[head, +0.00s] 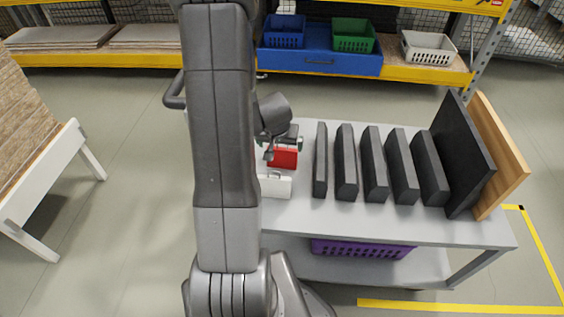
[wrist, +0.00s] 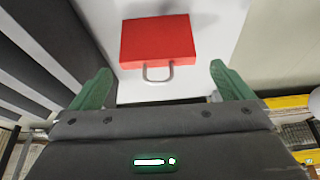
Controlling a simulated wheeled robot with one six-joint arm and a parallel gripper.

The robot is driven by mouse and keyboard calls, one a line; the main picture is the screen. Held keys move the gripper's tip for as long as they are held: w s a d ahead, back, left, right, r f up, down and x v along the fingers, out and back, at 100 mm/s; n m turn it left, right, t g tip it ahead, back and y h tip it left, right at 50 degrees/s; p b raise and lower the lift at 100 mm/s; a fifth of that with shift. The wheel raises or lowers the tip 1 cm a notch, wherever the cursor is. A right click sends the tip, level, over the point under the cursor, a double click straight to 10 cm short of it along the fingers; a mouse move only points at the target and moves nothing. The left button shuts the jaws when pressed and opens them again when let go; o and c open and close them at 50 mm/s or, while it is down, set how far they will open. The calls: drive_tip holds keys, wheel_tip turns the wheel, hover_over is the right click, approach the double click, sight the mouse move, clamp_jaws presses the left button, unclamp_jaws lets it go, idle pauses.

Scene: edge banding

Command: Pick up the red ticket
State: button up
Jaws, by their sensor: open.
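The red ticket (head: 284,158) is a flat red block with a grey wire handle, on the grey cart top behind a white ticket (head: 275,186). In the wrist view the red ticket (wrist: 158,41) lies ahead of my gripper, its handle pointing toward the gap between the fingers. My gripper (wrist: 156,84) is open, with a green finger on either side and nothing between them. In the head view my gripper (head: 284,146) is just above and behind the red ticket, partly hidden by my arm.
Several dark upright panels (head: 320,160) stand right of the tickets on the cart (head: 400,228), with a large black board (head: 463,155) and a wooden board (head: 503,150) at its right end. A purple basket (head: 362,249) sits on the lower shelf.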

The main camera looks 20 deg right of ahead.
sight(282, 149)
drive_tip(key=b+x, duration=0.1)
drive_tip(key=x, duration=0.2)
drive_tip(key=b+x, duration=0.2)
drive_tip(key=x, duration=0.1)
drive_tip(key=shift+w+d+f, duration=0.15)
drive_tip(key=shift+d+f, duration=0.15)
drive_tip(key=c, duration=0.7)
drive_tip(key=shift+r, duration=0.2)
